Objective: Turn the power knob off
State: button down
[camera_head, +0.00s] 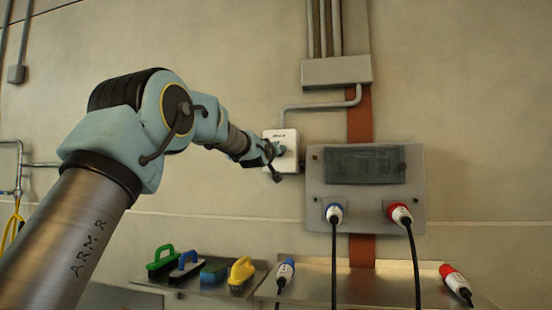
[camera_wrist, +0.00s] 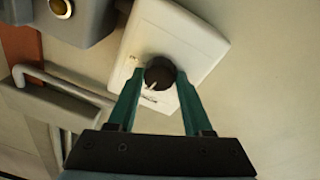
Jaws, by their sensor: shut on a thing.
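The power knob (camera_wrist: 159,76) is a round dark knob with a pale pointer mark, on a white wall box (camera_wrist: 184,38). In the wrist view my gripper (camera_wrist: 159,78) has one green finger on each side of the knob and is shut on it. In the head view the white box (camera_head: 291,137) is on the wall left of the grey panel, and my gripper (camera_head: 276,150) is at its front. The knob is hidden there behind my gripper. Small print on the box is too blurred to read.
A conduit (camera_head: 318,106) runs above the box. A shelf (camera_head: 365,284) below holds several brushes and loose connectors.

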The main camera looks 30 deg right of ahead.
jog(key=shift+n+y+b, duration=0.3)
jog(key=shift+n+b, duration=0.05)
jog(key=shift+n, duration=0.95)
jog(key=shift+c, duration=1.6)
grip_release()
jog(key=b+v, duration=0.4)
jog(key=v, duration=0.6)
jog(key=shift+s+a+f, duration=0.15)
jog(key=shift+s+f, duration=0.05)
jog(key=shift+s, duration=0.15)
